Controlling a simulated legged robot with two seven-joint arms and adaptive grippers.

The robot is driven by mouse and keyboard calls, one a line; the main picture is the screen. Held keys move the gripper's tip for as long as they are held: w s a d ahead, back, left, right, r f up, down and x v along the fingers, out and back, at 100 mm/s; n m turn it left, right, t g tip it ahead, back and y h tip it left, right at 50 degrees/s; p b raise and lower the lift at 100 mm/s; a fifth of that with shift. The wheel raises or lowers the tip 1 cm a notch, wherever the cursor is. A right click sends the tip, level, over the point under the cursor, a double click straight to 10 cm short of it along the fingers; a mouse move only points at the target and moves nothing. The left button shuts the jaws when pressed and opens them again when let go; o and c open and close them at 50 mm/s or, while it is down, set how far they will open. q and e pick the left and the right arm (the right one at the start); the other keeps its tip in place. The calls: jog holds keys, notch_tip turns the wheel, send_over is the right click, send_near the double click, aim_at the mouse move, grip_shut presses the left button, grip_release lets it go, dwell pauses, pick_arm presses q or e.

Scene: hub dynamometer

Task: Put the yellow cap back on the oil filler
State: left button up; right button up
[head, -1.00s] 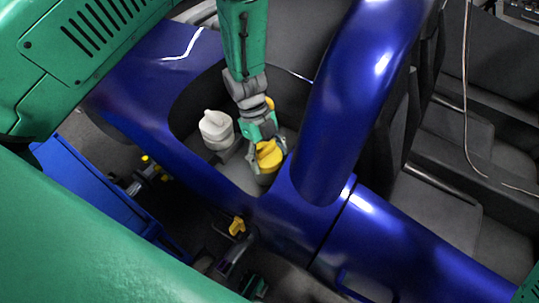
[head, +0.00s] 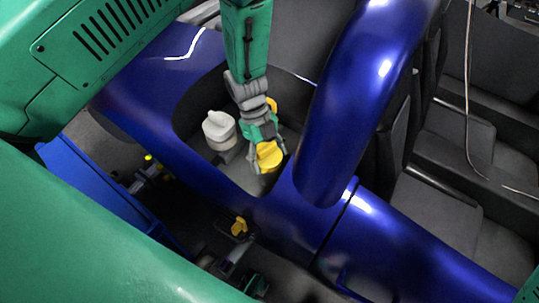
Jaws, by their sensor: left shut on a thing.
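The yellow cap (head: 268,155) is between the fingers of my left gripper (head: 265,155), which is shut on it, inside the opening in the blue bodywork. A small grey-dark part (head: 269,179) shows just below the cap; I cannot tell whether it is the oil filler or whether the cap touches it. The filler's mouth cannot be made out. My right gripper is not in view.
A white-capped reservoir (head: 219,130) stands left of my left gripper in the same opening. A blue curved body part (head: 365,100) rises close on the right. Another yellow part (head: 240,226) lies lower down, outside the opening.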

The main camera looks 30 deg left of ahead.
aim_at(259, 147)
pick_arm(q)
jog(key=shift+f, duration=0.5)
dwell(0.5)
jog(key=o, duration=1)
jog(key=shift+r, duration=0.1)
jog(key=p+v, duration=0.9)
jog(key=v, duration=0.2)
